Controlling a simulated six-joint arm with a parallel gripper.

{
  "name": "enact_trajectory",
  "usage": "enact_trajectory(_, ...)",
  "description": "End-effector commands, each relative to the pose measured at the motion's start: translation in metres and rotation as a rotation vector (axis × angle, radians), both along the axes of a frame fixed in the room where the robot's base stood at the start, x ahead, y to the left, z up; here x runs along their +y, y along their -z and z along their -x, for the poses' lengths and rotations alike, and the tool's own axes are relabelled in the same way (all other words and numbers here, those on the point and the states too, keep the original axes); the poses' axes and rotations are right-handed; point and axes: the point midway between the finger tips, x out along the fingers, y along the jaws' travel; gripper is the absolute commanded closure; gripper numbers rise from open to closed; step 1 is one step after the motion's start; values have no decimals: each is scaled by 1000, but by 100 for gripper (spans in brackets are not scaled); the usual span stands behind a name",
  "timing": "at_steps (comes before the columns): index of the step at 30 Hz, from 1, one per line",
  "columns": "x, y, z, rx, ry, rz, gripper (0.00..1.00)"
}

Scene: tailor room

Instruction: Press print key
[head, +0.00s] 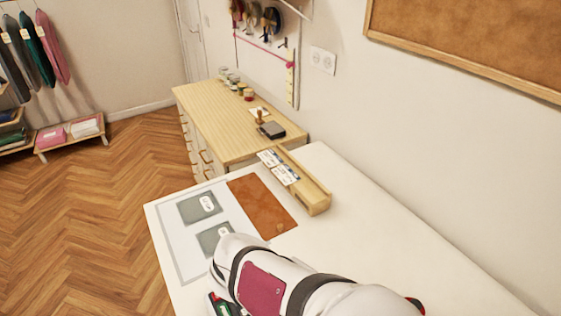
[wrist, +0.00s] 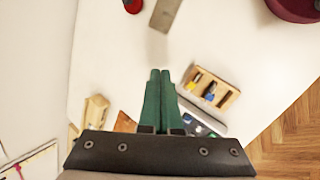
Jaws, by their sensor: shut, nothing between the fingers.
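I cannot make out a print key in either view. In the wrist view, my gripper (wrist: 158,76) has its two green fingers shut together, with nothing between them, over the white table. In the head view, two grey pads with white tags, a far one (head: 199,207) and a near one (head: 212,240), lie on a pale sheet. My arm covers part of the near one, and my fingers do not show there.
A brown mat (head: 260,205) and a wooden holder with printed cards (head: 314,199) lie on the white table (head: 400,240). A wooden tray with yellow and blue items (wrist: 226,98) and a grey strip (wrist: 166,14) show in the wrist view. A wooden drawer cabinet (head: 205,118) stands behind.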

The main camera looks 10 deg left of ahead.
Motion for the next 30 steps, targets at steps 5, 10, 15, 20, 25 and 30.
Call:
enact_trajectory(5,87,14,-14,-48,-496,168,100)
enact_trajectory(10,154,25,-5,-94,-829,279,100)
enact_trajectory(15,187,32,6,-121,-989,331,100)
enact_trajectory(20,194,33,8,-128,-1020,341,100)
enact_trajectory(25,193,33,8,-128,-1017,340,100)
enact_trajectory(30,192,40,8,-126,-1016,343,100)
